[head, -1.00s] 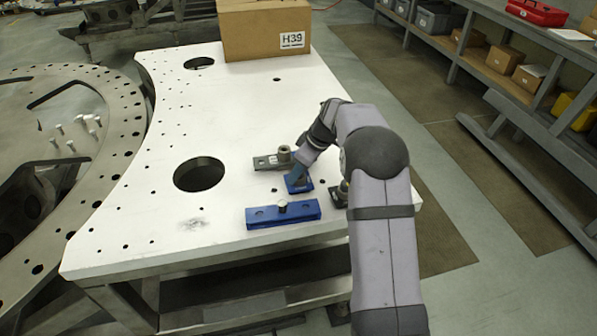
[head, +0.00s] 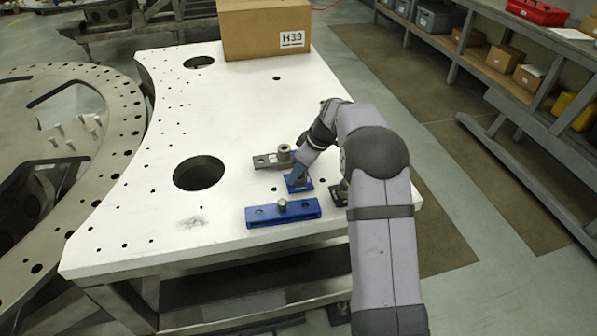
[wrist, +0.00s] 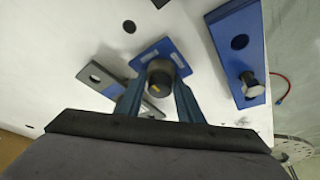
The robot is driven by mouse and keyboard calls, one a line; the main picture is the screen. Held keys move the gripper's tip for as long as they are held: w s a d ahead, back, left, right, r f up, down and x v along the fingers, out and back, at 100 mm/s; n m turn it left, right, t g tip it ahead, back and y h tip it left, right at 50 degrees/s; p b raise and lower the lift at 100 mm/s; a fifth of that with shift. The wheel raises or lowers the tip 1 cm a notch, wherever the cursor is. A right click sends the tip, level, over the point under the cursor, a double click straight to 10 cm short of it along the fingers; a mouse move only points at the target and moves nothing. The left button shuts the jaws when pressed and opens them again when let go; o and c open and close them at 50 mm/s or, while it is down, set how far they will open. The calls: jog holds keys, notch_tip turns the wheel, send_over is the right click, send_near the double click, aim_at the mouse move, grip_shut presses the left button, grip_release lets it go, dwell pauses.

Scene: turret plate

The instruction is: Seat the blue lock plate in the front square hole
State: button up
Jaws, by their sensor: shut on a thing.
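The blue lock plate (head: 299,185) is a small blue square with pale labels and a dark round knob; it also shows in the wrist view (wrist: 160,57). My gripper (wrist: 159,88) is shut on its knob, one blue finger on each side. In the head view my gripper (head: 297,174) is over the right front of the white table. The plate is at or just above the surface; I cannot tell whether it touches. A small dark hole (wrist: 129,27) lies apart from the plate in the wrist view; its shape is unclear. No square hole shows clearly; the area under the plate is hidden.
A long blue block (head: 283,213) with a bolt stands in front of the plate. A grey bracket (head: 266,161) with a round post lies just behind it. A dark fixture (head: 338,194) is partly hidden by my arm. A cardboard box (head: 264,30) stands at the back.

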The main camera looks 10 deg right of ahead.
jog(key=shift+f+b, duration=0.25)
jog(key=shift+b, duration=0.05)
dwell(0.5)
jog(key=o, duration=1.7)
jog(key=shift+f, duration=0.1)
jog(key=shift+c, duration=0.2)
jog(key=shift+r+p, duration=2.15)
jog(key=shift+r, duration=1.45)
